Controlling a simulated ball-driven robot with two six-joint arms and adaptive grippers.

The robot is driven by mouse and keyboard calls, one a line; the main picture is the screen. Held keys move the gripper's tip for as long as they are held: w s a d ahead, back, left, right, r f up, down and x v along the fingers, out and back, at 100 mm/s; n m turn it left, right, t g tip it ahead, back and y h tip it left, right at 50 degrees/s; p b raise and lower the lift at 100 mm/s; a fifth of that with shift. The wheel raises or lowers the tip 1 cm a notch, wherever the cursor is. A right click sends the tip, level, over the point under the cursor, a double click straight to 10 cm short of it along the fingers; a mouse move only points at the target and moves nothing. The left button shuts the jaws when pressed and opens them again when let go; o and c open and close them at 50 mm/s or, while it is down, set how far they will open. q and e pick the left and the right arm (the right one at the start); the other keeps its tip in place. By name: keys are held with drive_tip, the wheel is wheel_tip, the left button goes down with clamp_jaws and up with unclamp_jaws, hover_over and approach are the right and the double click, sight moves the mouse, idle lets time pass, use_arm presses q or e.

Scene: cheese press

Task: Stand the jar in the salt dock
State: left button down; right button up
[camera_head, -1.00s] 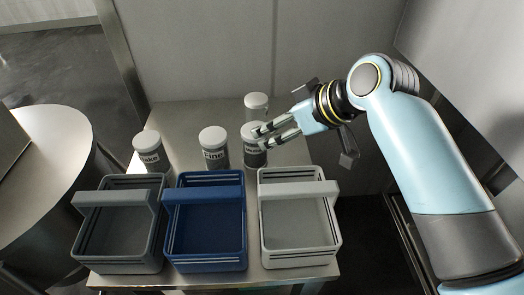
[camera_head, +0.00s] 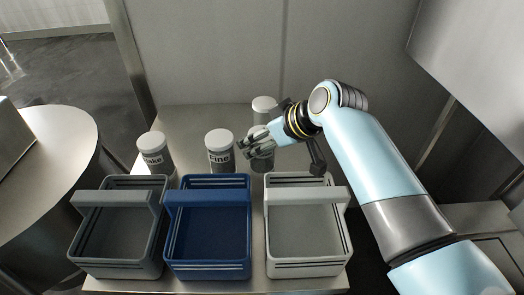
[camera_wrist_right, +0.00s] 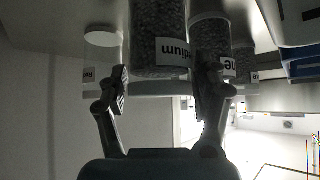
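Jars with white lids stand on the table: one labelled "Flake", partly readable (camera_head: 154,153), one labelled "Fine" (camera_head: 220,150), and an unlabelled-looking one (camera_head: 264,108) at the back. My right gripper (camera_head: 257,146) is at another jar, labelled "Medium" in the right wrist view (camera_wrist_right: 160,45), where it appears upside down and full of grey grains. The gripper's fingers (camera_wrist_right: 165,92) lie on either side of this jar near its lid; whether they press on it I cannot tell. No salt dock is identifiable. My left gripper is not in view.
Three open carriers with handles stand along the table's front: grey (camera_head: 80,262), blue (camera_head: 170,262) and white (camera_head: 345,250). A round metal table (camera_head: 60,150) is at the left. A wall rises behind the jars. The tabletop (camera_head: 185,120) behind "Fine" is clear.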

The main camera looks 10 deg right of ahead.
drive_tip(key=c, duration=0.9)
drive_tip(key=shift+c, duration=1.2)
drive_tip(key=shift+r, duration=0.15)
